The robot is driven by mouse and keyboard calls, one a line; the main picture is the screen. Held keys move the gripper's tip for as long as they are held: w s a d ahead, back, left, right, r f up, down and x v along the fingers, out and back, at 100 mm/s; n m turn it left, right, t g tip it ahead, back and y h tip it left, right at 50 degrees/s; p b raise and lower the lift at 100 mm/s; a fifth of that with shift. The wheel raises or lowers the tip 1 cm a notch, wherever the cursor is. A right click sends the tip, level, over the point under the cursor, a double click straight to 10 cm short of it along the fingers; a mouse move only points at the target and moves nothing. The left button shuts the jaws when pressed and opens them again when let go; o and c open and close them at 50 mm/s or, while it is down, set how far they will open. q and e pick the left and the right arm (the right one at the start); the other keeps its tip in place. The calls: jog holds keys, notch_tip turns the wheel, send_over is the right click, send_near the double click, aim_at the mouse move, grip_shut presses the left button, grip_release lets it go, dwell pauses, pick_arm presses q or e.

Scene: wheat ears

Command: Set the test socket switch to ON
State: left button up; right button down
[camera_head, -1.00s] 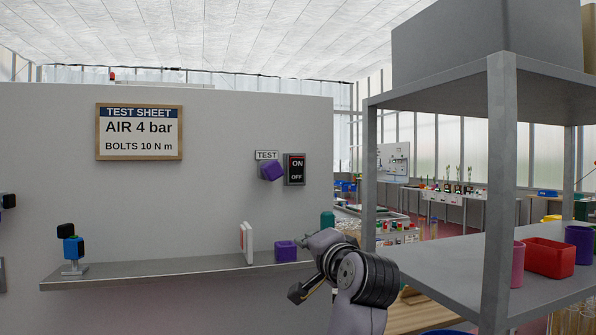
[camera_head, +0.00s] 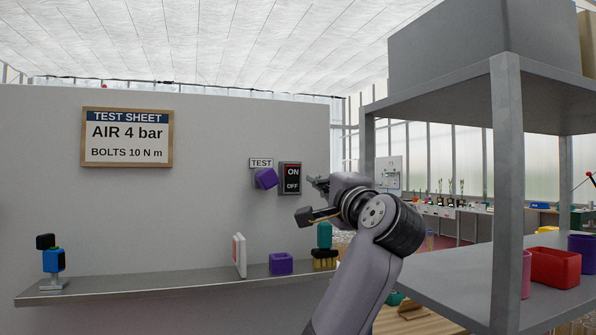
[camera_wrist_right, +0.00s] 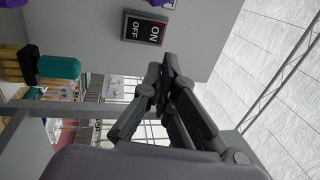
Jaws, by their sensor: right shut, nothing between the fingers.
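The test socket switch (camera_head: 290,178) is a dark plate marked ON above OFF on the grey wall, under and right of the TEST label (camera_head: 261,163). A purple socket block (camera_head: 265,178) sits just left of it. My right gripper (camera_head: 310,200) is shut and empty, just right of the switch in the head view and apart from it in the picture. In the wrist view the switch (camera_wrist_right: 144,29) shows rotated, beyond the shut fingertips (camera_wrist_right: 168,62). I cannot tell the rocker's position. My left gripper is not in view.
A wall shelf (camera_head: 150,283) below carries a blue device (camera_head: 53,261), a white panel (camera_head: 239,256), a purple box (camera_head: 280,264) and a green-topped brush (camera_head: 324,240). A metal rack (camera_head: 506,180) stands close on the right.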

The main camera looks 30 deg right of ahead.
aim_at(294, 168)
jog(key=p+x, duration=0.4)
jog(key=x, duration=0.8)
jog(key=shift+w+r, duration=0.1)
jog(key=shift+w, duration=0.05)
jog(key=shift+w+d+p, duration=0.1)
jog(key=shift+w+p, duration=0.35)
jog(key=shift+w, duration=0.15)
